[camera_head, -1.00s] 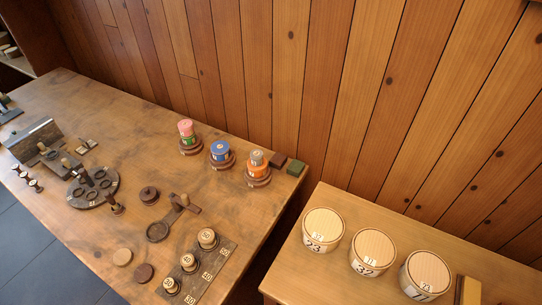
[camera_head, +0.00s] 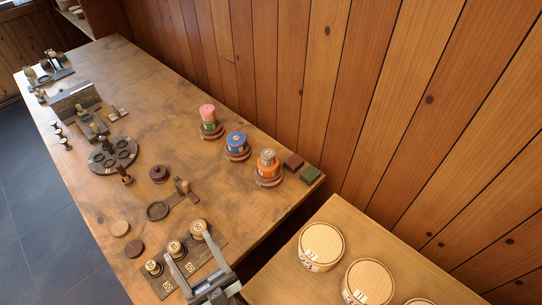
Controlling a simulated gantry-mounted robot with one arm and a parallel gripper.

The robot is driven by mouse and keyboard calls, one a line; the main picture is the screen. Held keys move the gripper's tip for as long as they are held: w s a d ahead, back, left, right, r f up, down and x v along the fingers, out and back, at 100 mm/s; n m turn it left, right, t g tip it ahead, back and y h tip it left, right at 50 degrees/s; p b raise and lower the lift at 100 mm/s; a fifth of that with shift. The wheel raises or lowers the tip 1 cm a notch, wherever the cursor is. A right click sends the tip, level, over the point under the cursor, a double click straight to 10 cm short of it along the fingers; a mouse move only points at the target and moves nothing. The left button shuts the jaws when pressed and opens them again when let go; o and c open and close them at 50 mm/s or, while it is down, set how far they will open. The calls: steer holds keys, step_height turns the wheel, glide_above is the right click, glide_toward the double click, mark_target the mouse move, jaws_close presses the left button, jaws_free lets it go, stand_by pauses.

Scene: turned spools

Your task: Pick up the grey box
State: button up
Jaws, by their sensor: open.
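No plain grey box can be picked out for certain. The nearest match is a dark grey, box-like holder with a slanted face (camera_head: 75,100) at the left end of the long table. The gripper is far from the grey holder. Its height above the board cannot be told.
Pink, blue and orange spools (camera_head: 236,142) stand on round bases along the wall side. Brown and green blocks (camera_head: 311,174) lie at the table's right corner. A dark ring plate (camera_head: 113,156) stands mid-left. Round numbered tubs (camera_head: 321,246) stand on a second table.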

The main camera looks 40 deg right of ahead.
steer(key=w+d+f+m+g+h, duration=0.1)
steer(key=w+d+f+g+h, duration=0.2)
steer(key=w+d, duration=0.45)
steer(key=m+g+h, duration=0.3)
steer(key=m+g, duration=0.1)
steer(key=g, duration=0.7)
glide_toward(268, 152)
steer(key=b+x, duration=0.1)
steer(key=x, duration=0.9)
steer(key=shift+w, duration=0.1)
steer(key=shift+c, duration=0.3)
jaws_close()
